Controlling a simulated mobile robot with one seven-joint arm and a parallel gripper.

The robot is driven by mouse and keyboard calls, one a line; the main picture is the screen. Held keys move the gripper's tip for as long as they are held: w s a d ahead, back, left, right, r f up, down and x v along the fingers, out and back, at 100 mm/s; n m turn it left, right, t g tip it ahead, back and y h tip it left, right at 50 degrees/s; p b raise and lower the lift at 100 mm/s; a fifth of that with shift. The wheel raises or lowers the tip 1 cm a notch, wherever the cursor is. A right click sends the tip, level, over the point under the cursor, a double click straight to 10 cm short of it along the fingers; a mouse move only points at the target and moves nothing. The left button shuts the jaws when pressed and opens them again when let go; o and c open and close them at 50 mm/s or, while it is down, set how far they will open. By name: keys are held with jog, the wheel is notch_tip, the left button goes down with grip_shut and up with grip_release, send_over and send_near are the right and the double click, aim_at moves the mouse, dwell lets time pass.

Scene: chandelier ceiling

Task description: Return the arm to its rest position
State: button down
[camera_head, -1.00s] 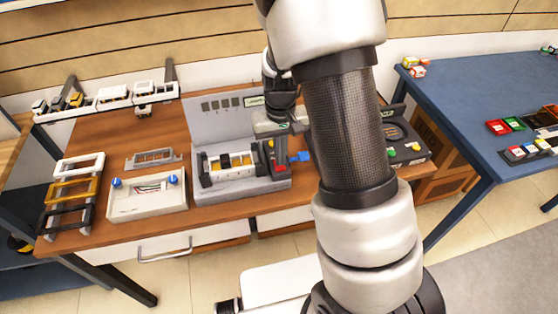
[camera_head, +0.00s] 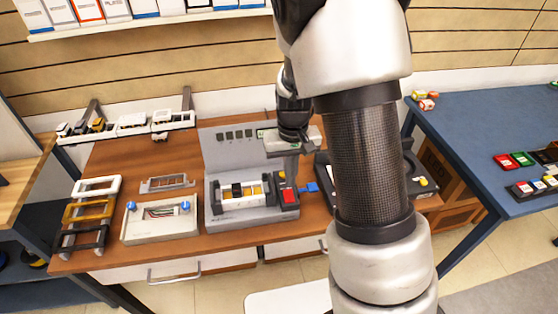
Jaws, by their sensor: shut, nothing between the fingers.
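My arm (camera_head: 372,155) rises through the middle right of the view, large and close. It hides part of the bench behind it. My gripper (camera_head: 288,143) is beyond the arm's left side, in front of the grey back panel's right part. It is shut and empty, and it appears above the grey test fixture (camera_head: 245,222), apart from it. Its fingertips are small and hard to make out.
The wooden bench (camera_head: 110,155) holds a white box with blue knobs (camera_head: 160,222), a rack of coloured frames (camera_head: 88,212) and a black device (camera_head: 408,175). A blue table (camera_head: 470,130) stands at the right. A shelf of boxes (camera_head: 150,24) hangs above.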

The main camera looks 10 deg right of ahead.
jog(key=s+r+t+p, duration=0.1)
jog(key=s+r, duration=0.3)
jog(key=r, duration=0.4)
jog(key=s+a+r+t+y, duration=0.1)
jog(key=s+r, duration=0.2)
jog(key=r, duration=0.4)
jog(key=s+r+t+p, duration=0.15)
jog(key=s+r, duration=0.25)
jog(key=r, duration=0.4)
jog(key=s+d+r+t+h, duration=0.1)
jog(key=s+r+t, duration=0.1)
jog(key=s+r, duration=0.2)
jog(key=s, duration=0.3)
jog(key=shift+s, duration=0.25)
